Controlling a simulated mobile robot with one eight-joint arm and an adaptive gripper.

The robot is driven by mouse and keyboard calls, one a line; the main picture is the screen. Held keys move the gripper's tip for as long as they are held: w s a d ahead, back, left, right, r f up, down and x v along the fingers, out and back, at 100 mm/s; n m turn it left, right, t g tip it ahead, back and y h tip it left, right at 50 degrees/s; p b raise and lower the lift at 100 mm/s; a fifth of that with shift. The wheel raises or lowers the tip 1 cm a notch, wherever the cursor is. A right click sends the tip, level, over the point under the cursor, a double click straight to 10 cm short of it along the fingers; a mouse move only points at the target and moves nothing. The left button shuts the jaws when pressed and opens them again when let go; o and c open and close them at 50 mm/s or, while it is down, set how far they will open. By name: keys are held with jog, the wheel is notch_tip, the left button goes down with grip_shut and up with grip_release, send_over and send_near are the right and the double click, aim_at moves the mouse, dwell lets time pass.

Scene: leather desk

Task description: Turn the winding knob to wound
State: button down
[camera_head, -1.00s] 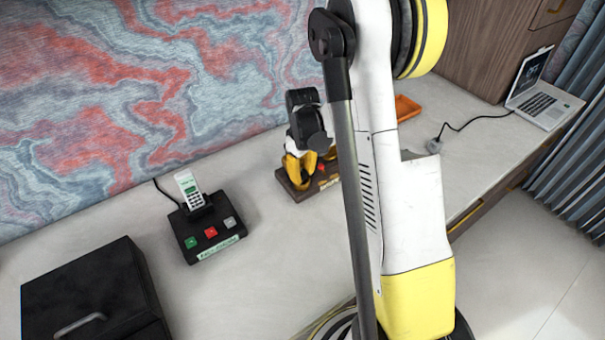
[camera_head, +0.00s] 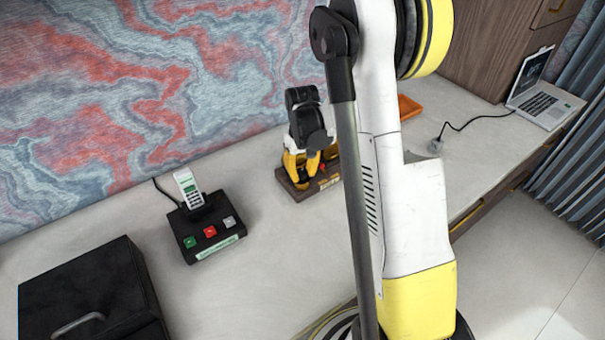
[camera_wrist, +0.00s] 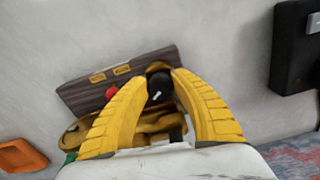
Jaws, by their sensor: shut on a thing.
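The winding knob (camera_wrist: 159,86) is black with a white pointer mark, on a dark wooden base (camera_wrist: 85,97) with yellow labels and a red button (camera_wrist: 112,92). My gripper (camera_wrist: 161,74) has its yellow fingers closed around the knob in the wrist view, one on each side. In the head view my gripper (camera_head: 311,162) points down over the wooden base (camera_head: 298,194) on the desk, and the knob is hidden there. The pointer mark looks slanted; which label it faces I cannot tell.
A black phone dock (camera_head: 207,232) with coloured buttons and a black box (camera_head: 90,290) stand to the left in the head view. An orange tray (camera_head: 408,107) and a laptop (camera_head: 541,100) lie to the right. The desk (camera_head: 255,260) before the base is clear.

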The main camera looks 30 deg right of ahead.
aim_at(302, 173)
jog(key=shift+m, duration=0.7)
jog(key=c, duration=1)
grip_release()
jog(key=shift+c, duration=0.2)
notch_tip(302, 173, up, 12)
